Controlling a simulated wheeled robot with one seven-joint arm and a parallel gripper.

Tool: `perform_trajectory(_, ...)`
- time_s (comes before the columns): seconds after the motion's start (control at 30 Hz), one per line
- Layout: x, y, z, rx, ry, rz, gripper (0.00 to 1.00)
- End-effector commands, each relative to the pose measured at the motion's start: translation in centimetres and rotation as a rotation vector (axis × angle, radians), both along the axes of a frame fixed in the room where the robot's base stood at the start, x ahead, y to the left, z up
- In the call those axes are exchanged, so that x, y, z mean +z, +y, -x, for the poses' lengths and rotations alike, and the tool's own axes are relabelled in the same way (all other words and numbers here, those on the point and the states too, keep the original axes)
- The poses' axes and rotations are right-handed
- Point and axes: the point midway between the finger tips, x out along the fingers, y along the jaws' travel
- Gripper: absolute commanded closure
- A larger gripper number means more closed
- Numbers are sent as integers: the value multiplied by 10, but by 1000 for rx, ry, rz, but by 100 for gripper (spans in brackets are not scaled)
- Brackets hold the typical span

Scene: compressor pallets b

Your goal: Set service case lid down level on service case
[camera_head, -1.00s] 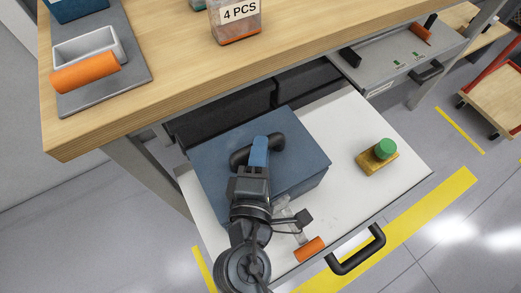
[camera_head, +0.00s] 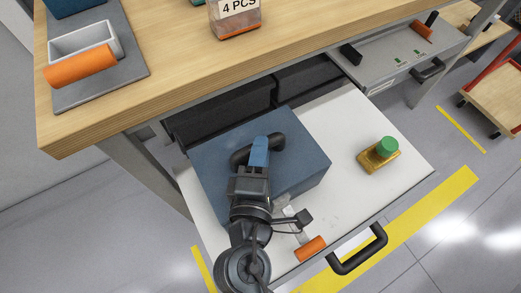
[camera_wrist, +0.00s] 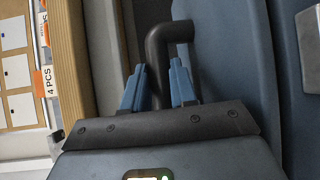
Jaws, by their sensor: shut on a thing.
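The blue service case lid (camera_head: 218,148) has a black bar handle (camera_head: 270,140) on top. My gripper (camera_head: 258,152) is shut on this handle, and the handle (camera_wrist: 170,35) also shows between the two blue fingers (camera_wrist: 158,88) in the wrist view. The lid lies over the service case (camera_head: 312,182), whose blue side shows below the lid's right edge, in the open white drawer. Lid and case look nearly aligned. I cannot tell whether a gap is left between them. My arm hides the near left part of the lid.
The drawer (camera_head: 345,125) also holds a yellow block with a green knob (camera_head: 380,155) at right and an orange-handled tool (camera_head: 310,248) near the front. Black bins (camera_head: 225,112) stand behind the case. The wooden bench top (camera_head: 180,75) overhangs the drawer's back.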

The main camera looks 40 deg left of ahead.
Motion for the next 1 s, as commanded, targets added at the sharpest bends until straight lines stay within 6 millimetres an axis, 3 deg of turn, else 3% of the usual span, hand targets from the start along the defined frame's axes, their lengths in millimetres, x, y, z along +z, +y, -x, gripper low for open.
perform_trajectory(0.47,-4,0,0,0,-1,-1,100)
perform_trajectory(0.5,-4,0,0,0,-1,-1,69)
perform_trajectory(0.77,-4,0,0,0,-1,-1,44)
perform_trajectory(1.0,-5,0,0,0,1,1,43)
